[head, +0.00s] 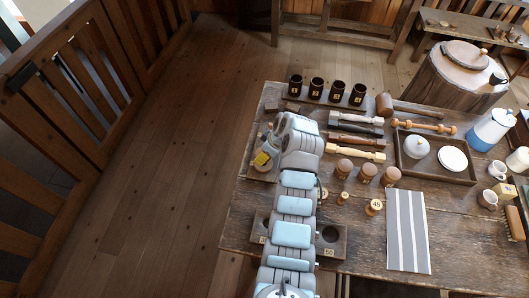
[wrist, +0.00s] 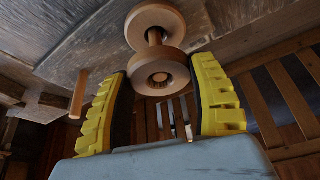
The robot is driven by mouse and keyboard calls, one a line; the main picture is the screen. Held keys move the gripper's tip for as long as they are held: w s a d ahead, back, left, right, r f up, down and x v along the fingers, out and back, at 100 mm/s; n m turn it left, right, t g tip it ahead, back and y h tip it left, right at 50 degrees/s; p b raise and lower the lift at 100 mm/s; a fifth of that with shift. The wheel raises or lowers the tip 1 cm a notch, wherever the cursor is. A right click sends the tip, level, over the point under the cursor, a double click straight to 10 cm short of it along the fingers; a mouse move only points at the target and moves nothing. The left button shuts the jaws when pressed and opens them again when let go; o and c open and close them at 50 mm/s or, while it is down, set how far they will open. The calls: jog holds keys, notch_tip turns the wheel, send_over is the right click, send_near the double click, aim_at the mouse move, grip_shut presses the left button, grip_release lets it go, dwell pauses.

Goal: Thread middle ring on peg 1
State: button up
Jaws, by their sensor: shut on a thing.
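In the wrist view, a brown turned wooden ring (wrist: 160,75) with a round centre hole sits between the yellow-padded fingers of my gripper (wrist: 159,69), which is shut on it. A wooden post (wrist: 154,37) shows directly behind this ring, in line with its hole. I cannot tell how far the post is inside the hole. Another wide ring (wrist: 156,17) lies behind, at the base of this post, against the board. A bare peg (wrist: 78,95) stands to the left. In the head view, my gripper (head: 265,156) is over the table's left side, and my arm hides most of the pegs.
A dark block with round holes (head: 330,240) lies near the table's front left. Turned spindles (head: 355,140), brown knobs (head: 367,173) and a tray (head: 440,176) with a lidded pot lie to the right. Dark cups (head: 316,88) stand at the back.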

jog(key=shift+f+b, duration=0.55)
jog(key=shift+f, duration=0.1)
dwell(0.4)
jog(key=o, duration=1.2)
jog(key=shift+r+p, duration=1.25)
jog(key=shift+r, duration=3.75)
